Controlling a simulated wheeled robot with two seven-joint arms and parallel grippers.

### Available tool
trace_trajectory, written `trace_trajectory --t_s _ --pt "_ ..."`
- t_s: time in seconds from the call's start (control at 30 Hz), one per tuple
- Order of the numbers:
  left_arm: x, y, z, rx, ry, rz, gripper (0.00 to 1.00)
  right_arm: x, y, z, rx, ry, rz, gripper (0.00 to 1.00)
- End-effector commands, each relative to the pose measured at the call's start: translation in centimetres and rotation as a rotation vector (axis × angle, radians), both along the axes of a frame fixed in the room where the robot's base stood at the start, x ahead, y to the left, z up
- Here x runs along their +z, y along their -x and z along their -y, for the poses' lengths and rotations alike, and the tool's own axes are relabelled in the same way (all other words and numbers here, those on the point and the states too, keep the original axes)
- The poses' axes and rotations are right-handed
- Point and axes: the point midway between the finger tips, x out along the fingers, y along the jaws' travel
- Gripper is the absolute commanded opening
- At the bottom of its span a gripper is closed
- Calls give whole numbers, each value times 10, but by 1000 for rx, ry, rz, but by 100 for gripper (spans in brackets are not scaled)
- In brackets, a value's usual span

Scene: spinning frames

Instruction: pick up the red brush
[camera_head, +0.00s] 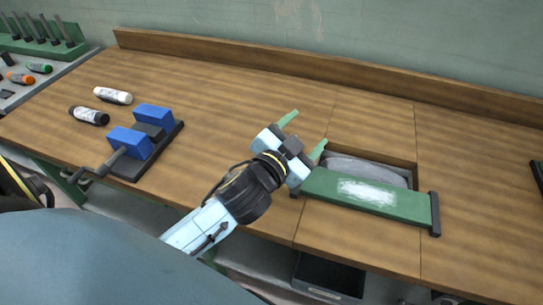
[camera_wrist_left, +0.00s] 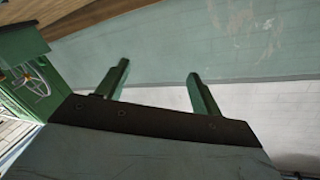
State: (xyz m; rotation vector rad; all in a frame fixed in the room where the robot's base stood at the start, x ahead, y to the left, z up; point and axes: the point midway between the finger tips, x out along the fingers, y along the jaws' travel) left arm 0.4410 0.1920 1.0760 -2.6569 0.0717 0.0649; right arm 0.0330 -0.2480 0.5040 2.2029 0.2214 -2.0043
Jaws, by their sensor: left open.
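I cannot make out a red brush in either view. My left gripper (camera_head: 303,133) is open and empty over the middle of the workbench, beside the green panel's left end, its two green fingers apart and pointing to the back of the bench. In the left wrist view the open fingers (camera_wrist_left: 158,72) have nothing between them, with only the pale wall behind. My right gripper does not show.
A blue-jawed vise (camera_head: 131,143) stands at the left of the wooden workbench (camera_head: 225,95), near white (camera_head: 113,95) and black (camera_head: 89,116) bottles. A green panel (camera_head: 365,193) lies at an open recess. A green tool rack (camera_head: 40,32) and an orange-ended marker-like item (camera_head: 20,78) are at far left.

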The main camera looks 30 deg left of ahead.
Motion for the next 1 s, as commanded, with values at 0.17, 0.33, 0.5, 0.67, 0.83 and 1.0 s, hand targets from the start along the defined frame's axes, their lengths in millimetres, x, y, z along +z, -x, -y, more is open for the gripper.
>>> trace_trajectory --t_s 0.17,0.33,0.5,0.67,0.83,1.0 --pt "84 -21 64 -299 -208 442 66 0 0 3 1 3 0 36" --pt "110 -4 129 -667 -467 727 66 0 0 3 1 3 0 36" --pt "79 16 166 -1077 -798 829 66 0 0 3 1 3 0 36" --pt "19 16 149 -1450 -1152 710 66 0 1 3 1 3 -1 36" --pt "-32 -5 71 -1752 -1511 328 66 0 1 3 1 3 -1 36" --pt "-42 -24 -23 -1877 -1726 -147 66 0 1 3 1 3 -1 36"
